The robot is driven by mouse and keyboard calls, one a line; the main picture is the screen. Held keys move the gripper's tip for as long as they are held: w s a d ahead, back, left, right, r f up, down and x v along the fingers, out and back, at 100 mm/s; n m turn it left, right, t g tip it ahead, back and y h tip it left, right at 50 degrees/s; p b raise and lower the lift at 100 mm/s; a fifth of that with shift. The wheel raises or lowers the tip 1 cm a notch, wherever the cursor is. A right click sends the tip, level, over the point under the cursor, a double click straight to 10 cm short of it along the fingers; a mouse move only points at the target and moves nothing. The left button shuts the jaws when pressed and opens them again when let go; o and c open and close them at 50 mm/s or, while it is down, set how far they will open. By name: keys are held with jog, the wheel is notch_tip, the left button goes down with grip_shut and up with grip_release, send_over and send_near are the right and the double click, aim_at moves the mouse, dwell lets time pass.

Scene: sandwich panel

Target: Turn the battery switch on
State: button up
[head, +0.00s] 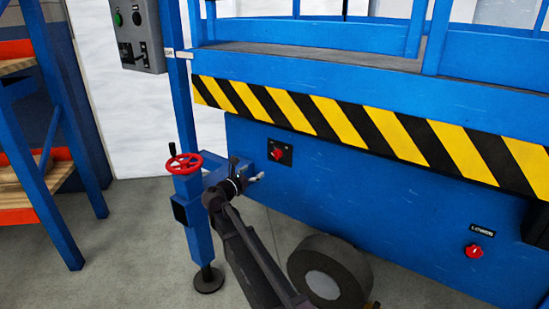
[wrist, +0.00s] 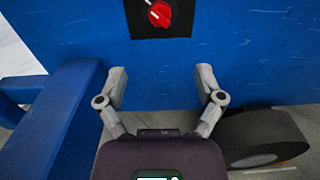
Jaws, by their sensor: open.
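A red rotary switch (head: 278,154) on a black plate sits on the blue side panel (head: 340,190) below the striped band. It also shows at the top of the wrist view (wrist: 159,13), cut off by the frame edge, with a light mark on its knob. I cannot tell from the lettering which one is the battery switch. My gripper (head: 247,170) is open and empty (wrist: 160,75), left of and below the first switch, apart from it.
A blue outrigger leg with a red handwheel (head: 184,163) stands just left of my gripper. A dark wheel (head: 330,272) lies below the panel. A grey control box (head: 133,33) hangs at upper left, near a blue shelf rack (head: 50,190). Floor (head: 150,250) is clear between rack and leg.

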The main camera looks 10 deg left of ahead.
aim_at(275, 154)
jog(key=x, duration=1.3)
jog(key=shift+w+d, duration=0.15)
jog(key=shift+w, duration=0.15)
